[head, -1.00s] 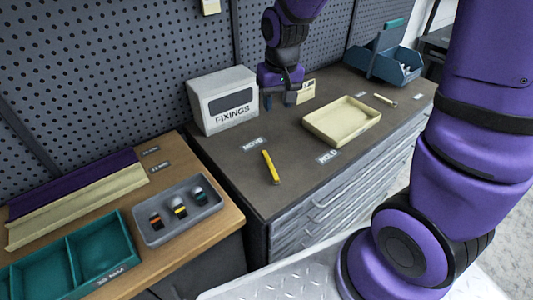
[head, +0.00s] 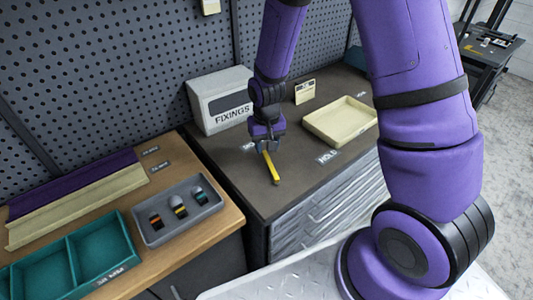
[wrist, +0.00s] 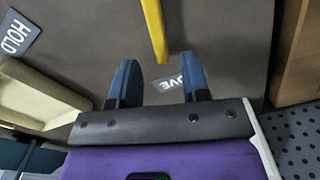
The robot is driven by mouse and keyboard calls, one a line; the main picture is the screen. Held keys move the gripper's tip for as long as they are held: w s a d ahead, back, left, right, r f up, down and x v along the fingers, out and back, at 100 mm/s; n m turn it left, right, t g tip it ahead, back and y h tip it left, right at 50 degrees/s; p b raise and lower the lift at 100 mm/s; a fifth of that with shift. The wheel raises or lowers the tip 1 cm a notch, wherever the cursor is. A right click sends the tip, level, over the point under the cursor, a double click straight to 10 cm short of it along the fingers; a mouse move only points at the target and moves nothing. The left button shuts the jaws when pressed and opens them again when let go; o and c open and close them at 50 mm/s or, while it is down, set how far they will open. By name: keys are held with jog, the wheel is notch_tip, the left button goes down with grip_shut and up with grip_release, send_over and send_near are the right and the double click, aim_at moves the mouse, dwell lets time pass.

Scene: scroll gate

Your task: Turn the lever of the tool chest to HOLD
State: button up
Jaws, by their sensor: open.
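The yellow lever (head: 271,168) lies on the dark top of the tool chest (head: 225,163), slanting from my gripper toward the front edge. The HOLD label (head: 327,156) is to the right of the lever, and the MOVE label is partly hidden by my gripper (head: 266,146). In the wrist view the lever (wrist: 153,25) points in from the top, its end just ahead of the gap between my open fingers (wrist: 160,84). The MOVE label (wrist: 170,83) shows between the fingers, and the HOLD label (wrist: 19,35) is at upper left. The fingers appear empty.
A cream tray (head: 312,134) sits on the chest right of the lever. A grey FIXINGS box (head: 204,122) and a small card (head: 305,92) stand at the back. The wooden bench (head: 222,216) at left holds a grey tray (head: 153,238) and teal bins (head: 98,240).

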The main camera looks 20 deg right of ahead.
aim_at(266, 156)
jog(key=shift+f, duration=2)
grip_shut()
